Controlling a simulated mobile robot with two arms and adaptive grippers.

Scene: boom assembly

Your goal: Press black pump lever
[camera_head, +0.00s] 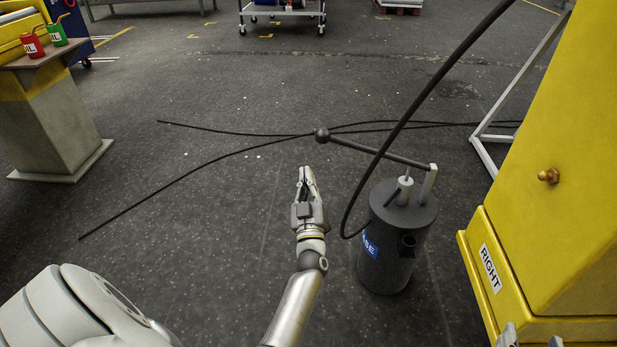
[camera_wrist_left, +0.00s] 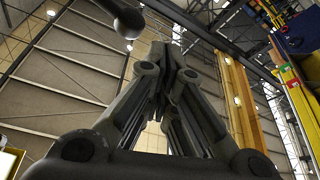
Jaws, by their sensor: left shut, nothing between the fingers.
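The black pump lever (camera_head: 378,152) is a thin dark bar with a round ball knob (camera_head: 322,135) at its left end. It runs from the knob to a grey bracket on top of the dark cylindrical pump (camera_head: 388,262), which stands on the floor. My left gripper (camera_head: 306,172) is shut and empty, pointing away from me, just below and left of the knob in the head view. In the left wrist view the shut fingers (camera_wrist_left: 172,55) point up, and the dark knob (camera_wrist_left: 128,20) shows at the top, left of the fingertips. I cannot tell whether they touch.
A black hose (camera_head: 425,95) arches over the lever to the pump. A yellow machine (camera_head: 560,170) labelled RIGHT stands at the right. Thin black cables (camera_head: 200,170) lie on the floor. A pedestal (camera_head: 55,115) with red and green oil cans stands at the left. Floor between is open.

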